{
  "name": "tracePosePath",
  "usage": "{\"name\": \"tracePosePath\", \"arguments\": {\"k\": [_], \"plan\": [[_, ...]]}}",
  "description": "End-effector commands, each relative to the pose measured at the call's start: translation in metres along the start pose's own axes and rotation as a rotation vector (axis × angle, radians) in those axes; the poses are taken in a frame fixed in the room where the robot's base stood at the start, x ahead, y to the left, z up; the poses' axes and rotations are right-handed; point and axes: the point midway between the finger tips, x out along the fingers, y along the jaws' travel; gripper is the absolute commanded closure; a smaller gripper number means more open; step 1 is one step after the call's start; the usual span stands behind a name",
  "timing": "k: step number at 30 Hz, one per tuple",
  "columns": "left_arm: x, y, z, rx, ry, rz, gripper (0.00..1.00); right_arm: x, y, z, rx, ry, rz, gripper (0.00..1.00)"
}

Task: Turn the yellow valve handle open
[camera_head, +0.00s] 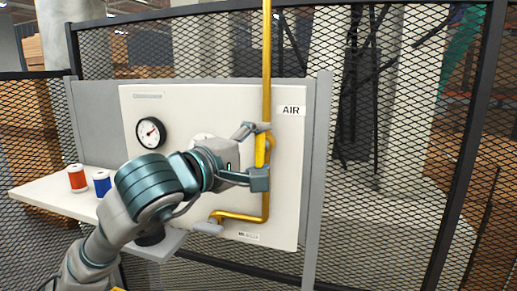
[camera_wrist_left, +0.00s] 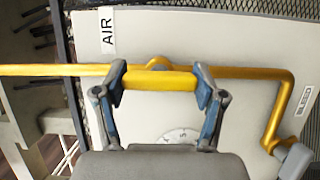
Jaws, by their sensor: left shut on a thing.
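The yellow valve handle (camera_head: 260,151) stands nearly upright on the white panel, in line with the gold pipe (camera_head: 267,60). In the left wrist view the handle (camera_wrist_left: 160,81) lies lengthwise between the fingers, parallel to the pipe (camera_wrist_left: 45,70). My left gripper (camera_head: 260,154) reaches in from the left and is shut on the handle, one finger at its upper end and one at its lower end. In the left wrist view my left gripper (camera_wrist_left: 162,84) touches both ends. The valve body behind the handle is mostly hidden. My right gripper is not in view.
The white panel (camera_head: 190,110) carries a round gauge (camera_head: 151,133) and an AIR label (camera_head: 291,110). A red spool (camera_head: 77,179) and a blue spool (camera_head: 102,183) stand on a shelf (camera_head: 45,190) at left. Black mesh fencing (camera_head: 400,200) stands behind and right.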

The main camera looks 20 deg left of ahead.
Motion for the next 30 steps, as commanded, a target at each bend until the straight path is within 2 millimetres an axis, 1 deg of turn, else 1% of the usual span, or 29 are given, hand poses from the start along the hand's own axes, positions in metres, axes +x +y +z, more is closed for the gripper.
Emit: {"name": "tracePosePath", "arguments": {"k": [1, 2, 3, 6, 16, 19, 23, 30], "plan": [[0.003, -0.006, 0.002, 0.003, -0.002, -0.016, 0.65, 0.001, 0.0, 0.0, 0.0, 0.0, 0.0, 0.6], [0.003, -0.006, 0.002, 0.003, -0.002, -0.016, 0.65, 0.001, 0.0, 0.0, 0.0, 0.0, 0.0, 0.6], [0.003, -0.006, 0.002, 0.003, -0.002, -0.016, 0.27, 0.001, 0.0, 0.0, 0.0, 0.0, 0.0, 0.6], [0.003, -0.006, 0.002, 0.003, -0.003, -0.015, 0.04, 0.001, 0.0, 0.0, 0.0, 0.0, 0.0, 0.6], [0.0, -0.003, 0.001, 0.0, -0.001, -0.006, 0.04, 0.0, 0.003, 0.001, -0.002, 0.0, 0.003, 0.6], [-0.007, -0.002, 0.001, 0.0, -0.002, -0.004, 0.04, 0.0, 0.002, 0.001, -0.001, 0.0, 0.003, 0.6], [-0.03, -0.002, 0.0, 0.002, -0.001, -0.002, 0.04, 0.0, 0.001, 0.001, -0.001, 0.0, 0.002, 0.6], [-0.084, -0.003, -0.001, 0.001, -0.001, -0.005, 0.04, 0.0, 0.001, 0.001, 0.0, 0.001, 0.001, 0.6]]}}
